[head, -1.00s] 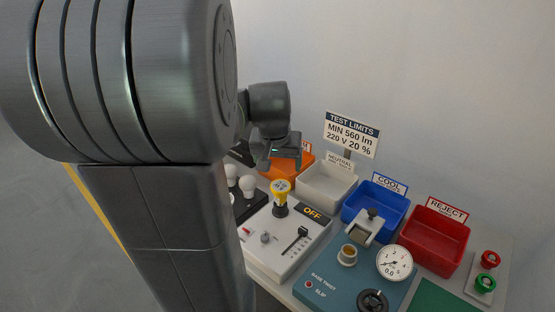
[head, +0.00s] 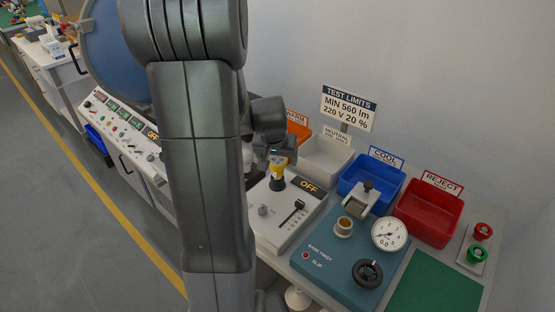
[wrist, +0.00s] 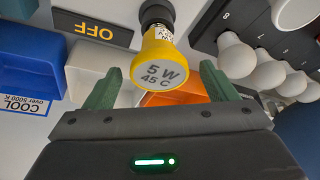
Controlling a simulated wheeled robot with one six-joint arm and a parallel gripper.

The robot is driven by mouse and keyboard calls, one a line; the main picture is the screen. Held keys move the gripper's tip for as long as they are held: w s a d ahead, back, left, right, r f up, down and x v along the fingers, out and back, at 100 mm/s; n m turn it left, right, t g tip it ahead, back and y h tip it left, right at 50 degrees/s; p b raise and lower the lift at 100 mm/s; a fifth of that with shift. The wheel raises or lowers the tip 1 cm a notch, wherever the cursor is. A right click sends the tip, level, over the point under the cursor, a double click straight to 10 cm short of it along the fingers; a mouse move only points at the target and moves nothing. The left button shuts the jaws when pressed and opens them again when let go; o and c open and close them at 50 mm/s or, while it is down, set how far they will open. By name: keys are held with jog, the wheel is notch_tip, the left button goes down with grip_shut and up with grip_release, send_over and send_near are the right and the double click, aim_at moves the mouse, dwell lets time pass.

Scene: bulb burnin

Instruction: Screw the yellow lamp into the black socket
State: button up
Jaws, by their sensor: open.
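The yellow lamp (wrist: 165,68) stands base-down at the black socket (wrist: 154,12) in the wrist view; its face reads 5 W 45 C. In the head view the yellow lamp (head: 278,168) stands upright on the black socket (head: 277,184) of the white test panel. How far its base is screwed in cannot be seen. My gripper (wrist: 158,85) is open, with its green fingers apart on either side of the lamp in the picture and no visible contact. In the head view my gripper (head: 280,157) is just above the lamp and partly covers it.
White bulbs (wrist: 268,68) stand in a row beside the lamp. Behind the panel are an orange bin (head: 297,130), white bin (head: 325,155), blue bin (head: 370,181) and red bin (head: 428,212). A teal unit with a gauge (head: 389,233) is to the right. The OFF display (head: 308,187) is close by.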

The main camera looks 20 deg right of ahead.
jog(key=shift+x, duration=0.75)
